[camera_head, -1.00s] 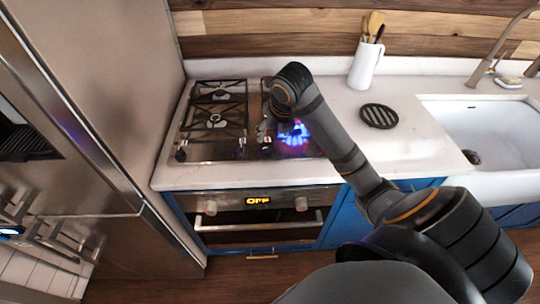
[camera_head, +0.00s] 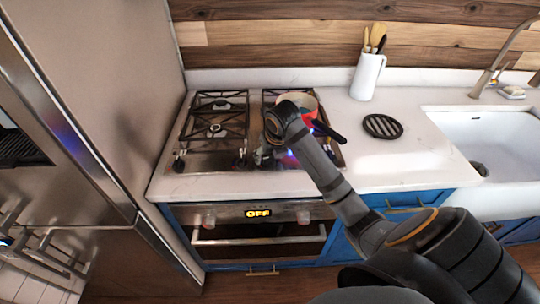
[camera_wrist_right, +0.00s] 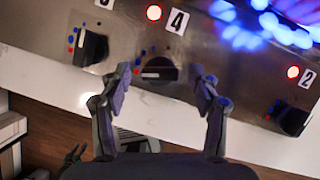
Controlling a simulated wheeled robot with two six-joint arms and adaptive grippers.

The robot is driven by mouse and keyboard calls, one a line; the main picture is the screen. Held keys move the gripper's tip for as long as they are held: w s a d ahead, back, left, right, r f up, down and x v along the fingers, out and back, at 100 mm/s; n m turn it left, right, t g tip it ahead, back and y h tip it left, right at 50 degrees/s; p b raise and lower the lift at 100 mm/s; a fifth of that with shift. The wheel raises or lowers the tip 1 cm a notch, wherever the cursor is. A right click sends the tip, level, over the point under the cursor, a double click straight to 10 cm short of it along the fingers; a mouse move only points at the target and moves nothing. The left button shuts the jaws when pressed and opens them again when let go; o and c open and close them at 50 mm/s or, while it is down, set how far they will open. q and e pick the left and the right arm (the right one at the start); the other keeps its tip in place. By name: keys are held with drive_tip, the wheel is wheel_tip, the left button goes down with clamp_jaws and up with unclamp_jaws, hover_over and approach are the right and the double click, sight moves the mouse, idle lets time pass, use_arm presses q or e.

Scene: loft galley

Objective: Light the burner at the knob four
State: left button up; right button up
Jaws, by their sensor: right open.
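In the right wrist view, the knob labelled 4 (camera_wrist_right: 160,69) is a dark round knob on the steel cooktop, with a pale and red mark on its left side. A red light (camera_wrist_right: 153,12) glows beside its number. My right gripper (camera_wrist_right: 165,84) is open, with one fingertip on each side of this knob and visible gaps to it. In the head view, my right gripper (camera_head: 264,156) is at the front right of the cooktop (camera_head: 208,160), and the arm hides much of that area. Blue flame (camera_wrist_right: 268,22) burns beyond the knobs. My left gripper is not seen.
A red pot (camera_head: 309,112) with a dark handle stands at the cooktop's right rear. A lit red light marks knob 2 (camera_wrist_right: 292,120); another knob (camera_wrist_right: 91,48) is left of knob 4. A black trivet (camera_head: 382,126) and white utensil jug (camera_head: 366,76) stand on the counter.

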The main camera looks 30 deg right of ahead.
drive_tip(key=c, duration=1.2)
drive_tip(key=shift+o, duration=0.2)
drive_tip(key=shift+r+m+p, duration=0.15)
drive_tip(key=shift+m+p, duration=0.25)
drive_tip(key=shift+p, duration=0.3)
drive_tip(key=m+h+p, duration=0.1)
drive_tip(key=m+p, duration=0.2)
drive_tip(key=p, duration=0.2)
drive_tip(key=m+g+h+p, duration=0.1)
drive_tip(key=m+p, duration=0.2)
drive_tip(key=p, duration=0.2)
drive_tip(key=shift+a+r+m+p, duration=0.2)
drive_tip(key=shift+m+p, duration=0.1)
drive_tip(key=shift+m, duration=0.1)
drive_tip(key=shift+w+f+m+g+h+p, duration=0.15)
drive_tip(key=shift+m+g+h+p, duration=0.1)
drive_tip(key=shift+m+p, duration=0.35)
drive_tip(key=shift+f+m+g+h+p, duration=0.15)
drive_tip(key=shift+m+g+h+p, duration=0.2)
drive_tip(key=shift+p, duration=0.35)
drive_tip(key=o, duration=1.2)
drive_tip(key=shift+c, duration=0.2)
